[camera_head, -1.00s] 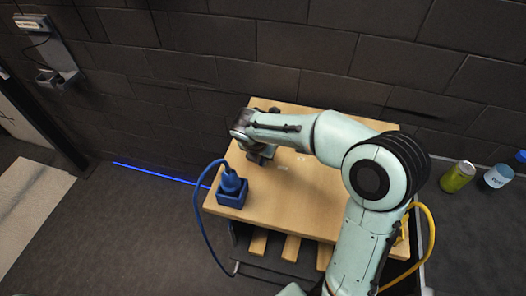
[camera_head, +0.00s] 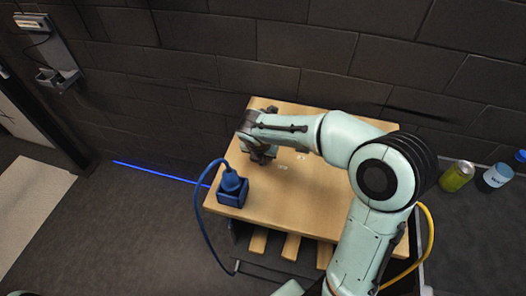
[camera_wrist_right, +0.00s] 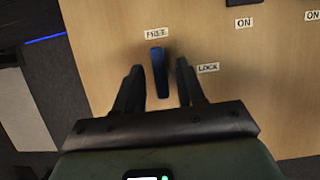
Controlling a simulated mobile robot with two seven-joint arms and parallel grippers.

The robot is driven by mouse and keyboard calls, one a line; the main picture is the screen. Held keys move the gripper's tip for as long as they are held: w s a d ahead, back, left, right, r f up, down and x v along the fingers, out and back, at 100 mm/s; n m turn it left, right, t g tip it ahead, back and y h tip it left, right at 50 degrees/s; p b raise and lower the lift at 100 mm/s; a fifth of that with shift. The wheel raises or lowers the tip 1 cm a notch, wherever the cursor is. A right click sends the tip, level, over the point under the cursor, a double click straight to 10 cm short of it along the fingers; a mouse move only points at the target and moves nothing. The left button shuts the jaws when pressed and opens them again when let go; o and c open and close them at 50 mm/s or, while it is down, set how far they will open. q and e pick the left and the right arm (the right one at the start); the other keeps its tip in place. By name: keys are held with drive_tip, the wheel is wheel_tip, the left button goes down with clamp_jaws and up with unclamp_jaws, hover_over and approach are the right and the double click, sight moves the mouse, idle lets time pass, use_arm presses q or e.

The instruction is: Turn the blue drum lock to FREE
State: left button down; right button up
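The blue drum lock's narrow handle (camera_wrist_right: 159,73) stands lengthwise in the right wrist view, its far end just below the FREE label (camera_wrist_right: 156,33). The LOCK label (camera_wrist_right: 208,68) lies to its right. My right gripper (camera_wrist_right: 158,82) is open, one finger on each side of the handle, with a visible gap on both sides. In the head view my right gripper (camera_head: 262,155) is over the far left part of the wooden table (camera_head: 270,205), and the lock is hidden there by my arm. My left gripper is not in view.
A blue plug in a blue box (camera_head: 232,190) sits at the table's left front corner, its cable looping to the floor. A yellow cable (camera_head: 428,240) hangs at the right. A green can (camera_head: 457,176) and a labelled blue-and-white can (camera_head: 496,176) stand right. A brick wall is behind.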

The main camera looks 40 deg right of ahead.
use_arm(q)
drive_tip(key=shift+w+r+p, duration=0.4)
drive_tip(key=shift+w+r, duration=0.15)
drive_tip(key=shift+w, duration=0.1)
use_arm(e)
drive_tip(key=v, duration=1.3)
drive_tip(key=shift+r, duration=0.15)
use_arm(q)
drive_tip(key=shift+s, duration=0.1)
use_arm(e)
drive_tip(key=shift+s+a, duration=0.1)
drive_tip(key=shift+a, duration=0.05)
